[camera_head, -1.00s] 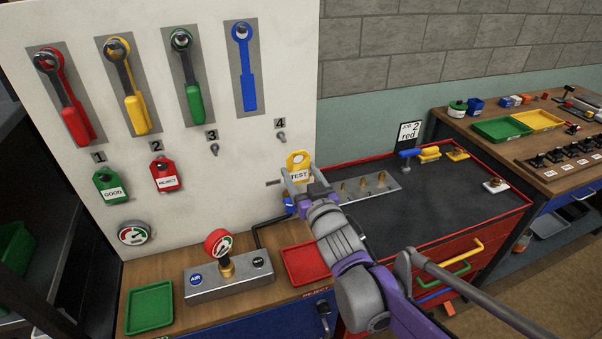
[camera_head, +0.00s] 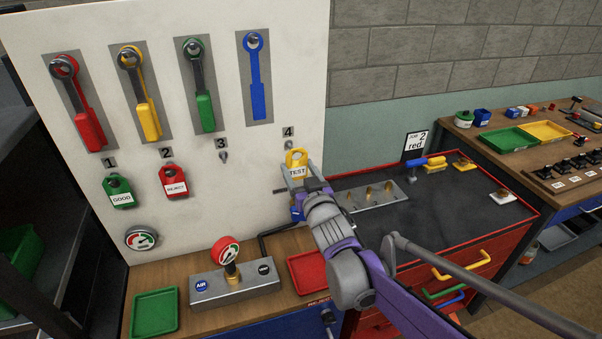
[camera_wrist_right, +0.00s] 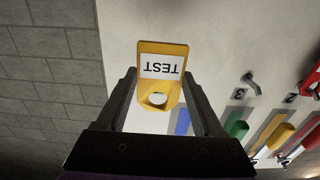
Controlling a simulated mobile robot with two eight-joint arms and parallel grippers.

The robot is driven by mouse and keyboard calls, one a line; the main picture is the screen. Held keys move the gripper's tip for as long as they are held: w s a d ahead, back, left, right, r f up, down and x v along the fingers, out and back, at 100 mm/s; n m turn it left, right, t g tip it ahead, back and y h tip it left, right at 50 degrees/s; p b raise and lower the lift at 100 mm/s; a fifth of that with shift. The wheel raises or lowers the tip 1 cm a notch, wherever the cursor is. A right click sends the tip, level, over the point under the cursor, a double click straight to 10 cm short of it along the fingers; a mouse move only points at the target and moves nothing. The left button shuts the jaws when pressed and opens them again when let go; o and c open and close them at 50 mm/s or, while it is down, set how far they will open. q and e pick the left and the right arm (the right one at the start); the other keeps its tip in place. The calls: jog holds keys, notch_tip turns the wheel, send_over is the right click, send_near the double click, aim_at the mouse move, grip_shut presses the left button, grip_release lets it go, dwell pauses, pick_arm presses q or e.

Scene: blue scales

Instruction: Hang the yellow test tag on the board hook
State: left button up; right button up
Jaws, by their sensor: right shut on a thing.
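The yellow test tag (camera_head: 297,158) has a hole in its upper part and a white TEST label. My right gripper (camera_head: 298,174) is shut on it, one finger at each side. In the head view the tag is upright at the white board's right part. Its top shows just below and right of the hook (camera_head: 289,145) under number 4. I cannot tell the gap in depth. In the right wrist view the tag (camera_wrist_right: 162,88) appears upside down between the fingers, and hook 4 is not visible behind it. My left gripper is not in view.
Hook 3 (camera_head: 223,157) is bare. The green GOOD tag (camera_head: 118,191) and red REJECT tag (camera_head: 173,181) hang on the left. A gauge block (camera_head: 235,285), a red tray (camera_head: 309,270) and a green tray (camera_head: 155,312) stand below. A fixture bar (camera_head: 370,196) lies right of my gripper.

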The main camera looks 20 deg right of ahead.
jog(key=shift+w+f, duration=0.15)
jog(key=shift+w, duration=1.15)
jog(key=shift+w+a+f, duration=0.1)
jog(key=shift+w+f, duration=0.4)
jog(key=shift+w, duration=0.2)
jog(key=o, duration=1.3)
jog(key=shift+o, duration=0.2)
jog(key=s+b, duration=0.2)
jog(key=s, duration=0.9)
jog(key=s+f+g, duration=0.6)
jog(key=s+f, duration=0.4)
jog(key=s, duration=0.3)
jog(key=s+f+g, duration=0.6)
jog(key=s+f, duration=0.5)
jog(key=s, duration=0.2)
jog(key=shift+d+g+h, duration=0.2)
jog(key=shift+g+h, duration=0.1)
